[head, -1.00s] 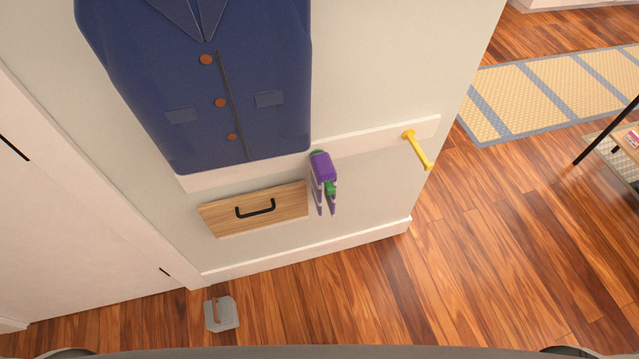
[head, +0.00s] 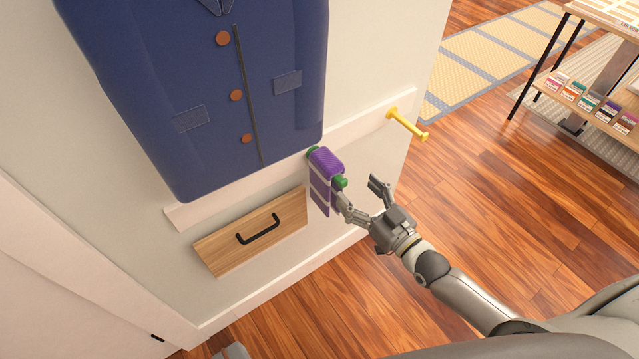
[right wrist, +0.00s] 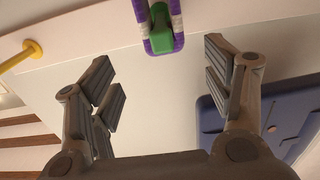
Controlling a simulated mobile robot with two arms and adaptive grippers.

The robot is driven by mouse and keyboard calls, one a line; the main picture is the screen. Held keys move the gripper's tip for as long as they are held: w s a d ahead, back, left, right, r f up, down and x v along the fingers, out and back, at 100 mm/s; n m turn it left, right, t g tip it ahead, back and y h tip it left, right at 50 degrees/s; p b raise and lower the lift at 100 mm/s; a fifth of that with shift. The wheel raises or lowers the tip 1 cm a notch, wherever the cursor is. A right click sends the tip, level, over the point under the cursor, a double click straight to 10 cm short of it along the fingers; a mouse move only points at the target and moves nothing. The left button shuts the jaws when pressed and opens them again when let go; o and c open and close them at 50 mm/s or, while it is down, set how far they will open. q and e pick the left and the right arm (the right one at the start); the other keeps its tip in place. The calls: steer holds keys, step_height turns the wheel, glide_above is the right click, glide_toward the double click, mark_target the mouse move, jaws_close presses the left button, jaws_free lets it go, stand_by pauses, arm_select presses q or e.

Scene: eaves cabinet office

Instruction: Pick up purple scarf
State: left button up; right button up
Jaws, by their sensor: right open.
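The purple scarf (head: 321,180), with pale stripes near its ends, hangs folded over a green peg (head: 341,182) on the white wall rail. In the right wrist view the scarf (right wrist: 178,20) is at the top middle, draped on both sides of the green peg (right wrist: 160,35). My right gripper (head: 358,194) is open and empty, just right of the scarf in the head view. One finger overlaps the scarf's edge there; I cannot tell whether it touches. In the wrist view the open fingers (right wrist: 158,70) are spread below the scarf, with nothing between them. My left gripper is not in view.
A blue jacket (head: 200,90) hangs left of the scarf. A wooden drawer front with a black handle (head: 258,229) is below it. A yellow peg (head: 407,123) sticks out to the right. A shelf table (head: 560,90) stands at the far right; the wooden floor between is clear.

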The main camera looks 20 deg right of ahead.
mark_target(338, 173)
steer(key=x, duration=0.3)
steer(key=shift+w, duration=0.4)
steer(key=shift+a+p+x, duration=0.15)
steer(key=shift+p+x, duration=0.15)
steer(key=shift+x, duration=1.05)
steer(key=shift+a+p+x, duration=0.2)
steer(key=shift+p+x, duration=0.05)
steer(key=shift+x, duration=1.15)
steer(key=shift+w+a, duration=0.15)
steer(key=shift+w, duration=0.15)
steer(key=shift+c, duration=0.5)
steer(key=shift+r, duration=0.1)
steer(key=c, duration=1.4)
